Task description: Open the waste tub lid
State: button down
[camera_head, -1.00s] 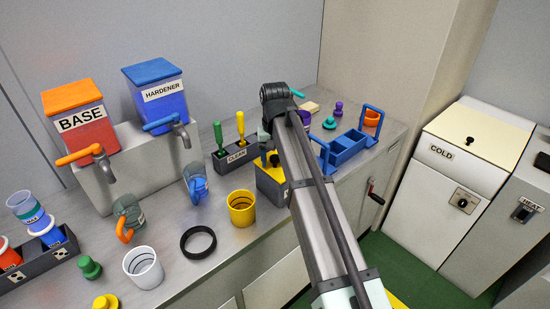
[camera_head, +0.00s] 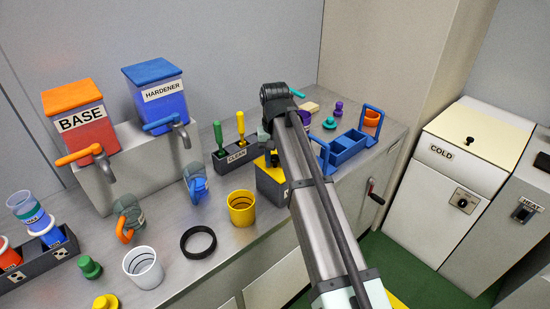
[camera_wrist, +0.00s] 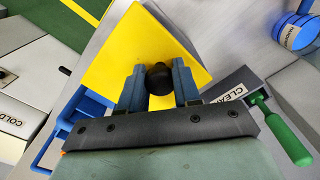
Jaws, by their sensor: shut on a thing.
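The waste tub (camera_head: 271,188) is a grey box with a yellow lid (camera_head: 261,163), standing on the counter beside the CLEAN holder. My arm hides much of it in the head view. In the wrist view the yellow lid (camera_wrist: 150,35) fills the upper middle, with a black knob (camera_wrist: 158,78) on it. My gripper (camera_wrist: 159,84) is shut on the knob, with one blue-grey finger on each side. The tub's walls are mostly hidden in the wrist view, and I cannot tell whether the lid is raised from the rim.
The CLEAN holder (camera_head: 237,156) with green and yellow handled tools stands close by. A yellow cup (camera_head: 241,207) and a black ring (camera_head: 198,242) are in front. A blue rack (camera_head: 346,147) is to the right. BASE (camera_head: 80,122) and HARDENER (camera_head: 160,100) dispensers stand at the left.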

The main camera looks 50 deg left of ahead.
jog(key=shift+w+r, duration=0.2)
jog(key=shift+r, duration=0.2)
jog(key=shift+w+a+r, duration=0.1)
jog(key=shift+w+r, duration=0.35)
jog(key=shift+r, duration=0.2)
jog(key=shift+w+r, duration=0.45)
jog(key=shift+r, duration=0.15)
jog(key=shift+w+r, duration=0.75)
jog(key=shift+w, duration=0.2)
jog(key=shift+w+r, duration=0.4)
jog(key=shift+w, duration=0.35)
jog(key=shift+d, duration=0.2)
jog(key=shift+f, duration=0.15)
jog(key=c, duration=0.8)
grip_release()
jog(key=shift+w, duration=0.1)
